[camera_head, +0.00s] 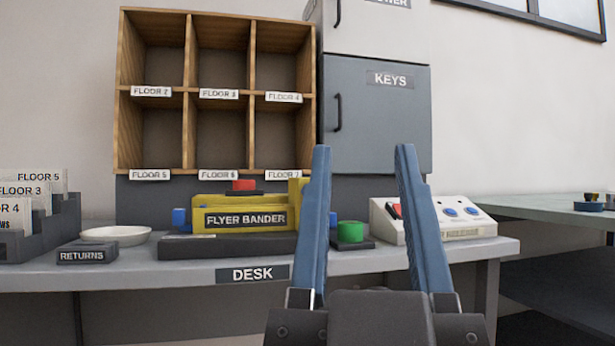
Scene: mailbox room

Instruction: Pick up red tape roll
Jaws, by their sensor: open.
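My gripper (363,150) is open and empty, its two blue fingers pointing up in front of the desk and cabinet. I see nothing that is clearly a red tape roll. A small red block-like piece (244,185) sits on top of the yellow flyer bander (245,219), left of my gripper. My fingers hide part of the desk top.
The desk (190,264) also holds a white dish (115,235), a returns block (87,252), a file rack (45,238) and a green cylinder (350,232). Wooden pigeonholes (187,130) and a grey keys cabinet (385,125) stand behind. A second table (545,208) is at right.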

